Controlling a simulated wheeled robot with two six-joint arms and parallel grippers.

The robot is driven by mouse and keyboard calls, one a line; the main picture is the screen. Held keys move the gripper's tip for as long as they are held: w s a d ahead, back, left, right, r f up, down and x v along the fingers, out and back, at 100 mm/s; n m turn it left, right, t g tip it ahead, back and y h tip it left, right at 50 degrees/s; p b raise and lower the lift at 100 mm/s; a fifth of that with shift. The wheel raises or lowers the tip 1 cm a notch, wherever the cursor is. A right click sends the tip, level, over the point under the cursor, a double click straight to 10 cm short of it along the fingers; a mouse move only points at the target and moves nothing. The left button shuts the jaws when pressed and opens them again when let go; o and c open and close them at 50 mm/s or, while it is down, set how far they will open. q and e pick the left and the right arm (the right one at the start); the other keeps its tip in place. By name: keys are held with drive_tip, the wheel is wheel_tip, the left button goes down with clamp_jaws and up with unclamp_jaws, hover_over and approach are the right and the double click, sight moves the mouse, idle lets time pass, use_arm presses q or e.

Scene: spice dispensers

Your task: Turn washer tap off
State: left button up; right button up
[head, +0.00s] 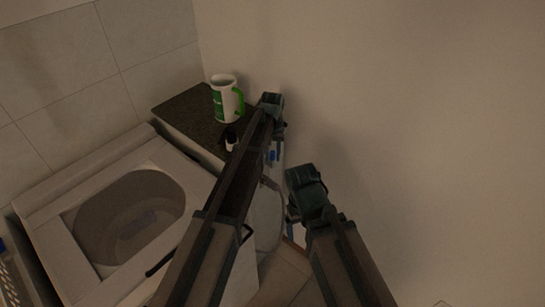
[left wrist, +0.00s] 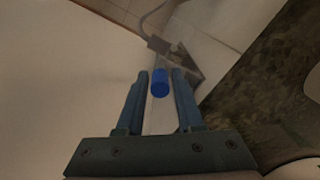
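A small blue cylindrical tap handle (head: 273,155) shows below the end of my left arm, near the wall beside the counter. In the left wrist view the blue handle (left wrist: 160,83) lies in line with the gap between the fingertips of my left gripper (left wrist: 161,78). That gripper is open, with a gap visible on both sides of the handle. A grey pipe or hose (left wrist: 150,18) runs behind it. In the head view my left gripper (head: 274,150) points down. My right gripper (head: 293,216) hangs to the right and lower; its finger opening is unclear.
A white top-loading washer (head: 49,243) stands at left. A dark counter (head: 180,112) holds a white and green mug (head: 222,104) and a small white bottle with a dark cap (head: 231,145). A plain wall (head: 430,130) bounds the right side.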

use_arm(q)
drive_tip(key=shift+c, duration=0.3)
clamp_jaws()
drive_tip(key=shift+s, duration=0.1)
idle(1.0)
